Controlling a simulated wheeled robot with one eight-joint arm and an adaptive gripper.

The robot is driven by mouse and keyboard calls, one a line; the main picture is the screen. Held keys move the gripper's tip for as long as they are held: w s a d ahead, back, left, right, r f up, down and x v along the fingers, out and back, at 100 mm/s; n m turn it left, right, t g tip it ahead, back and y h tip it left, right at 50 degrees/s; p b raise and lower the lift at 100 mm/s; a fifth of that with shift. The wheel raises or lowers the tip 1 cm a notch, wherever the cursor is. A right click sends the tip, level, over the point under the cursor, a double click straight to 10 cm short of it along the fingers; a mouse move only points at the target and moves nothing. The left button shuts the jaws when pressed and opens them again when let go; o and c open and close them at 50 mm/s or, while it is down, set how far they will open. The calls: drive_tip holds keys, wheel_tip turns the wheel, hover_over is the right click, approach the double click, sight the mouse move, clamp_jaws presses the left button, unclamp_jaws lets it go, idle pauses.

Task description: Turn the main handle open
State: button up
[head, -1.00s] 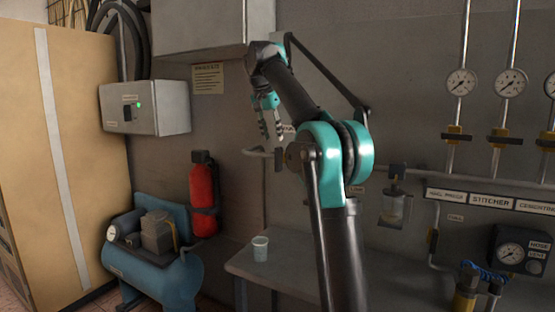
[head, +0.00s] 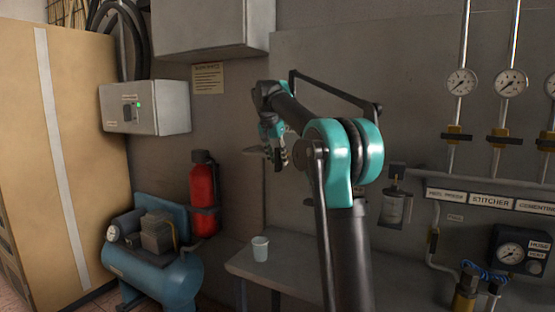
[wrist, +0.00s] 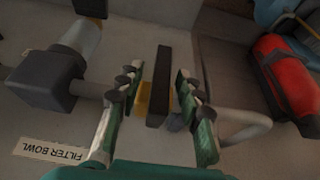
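The main handle (wrist: 158,88) shows in the wrist view as a dark flat bar, with a yellow part behind it on a wall pipe. My gripper (wrist: 159,77) is open, with one jointed finger on each side of the bar. Small gaps show between the bar and both fingers, so it does not look gripped. In the head view my gripper (head: 276,156) is at the wall pipe and largely hides the handle there.
A filter bowl (head: 395,207) hangs to the right of the handle; its label (wrist: 50,152) shows in the wrist view. A red extinguisher (head: 203,195) is to the left. A cup (head: 260,248) stands on the bench (head: 300,278) below.

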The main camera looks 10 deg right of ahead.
clamp_jaws()
drive_tip(key=shift+a, duration=0.1)
drive_tip(key=g+h, duration=0.1)
drive_tip(key=h, duration=0.1)
drive_tip(key=n+g+h, duration=0.1)
drive_tip(key=shift+w+a+g+h, duration=0.2)
drive_tip(key=shift+g+h, duration=0.2)
drive_tip(key=g+h, duration=0.1)
drive_tip(key=h, duration=0.1)
drive_tip(key=n+g+h, duration=0.1)
drive_tip(key=h, duration=0.1)
drive_tip(key=shift+f+g, duration=0.15)
drive_tip(key=shift+g, duration=0.15)
idle(0.4)
unclamp_jaws()
drive_tip(key=shift+a, duration=0.15)
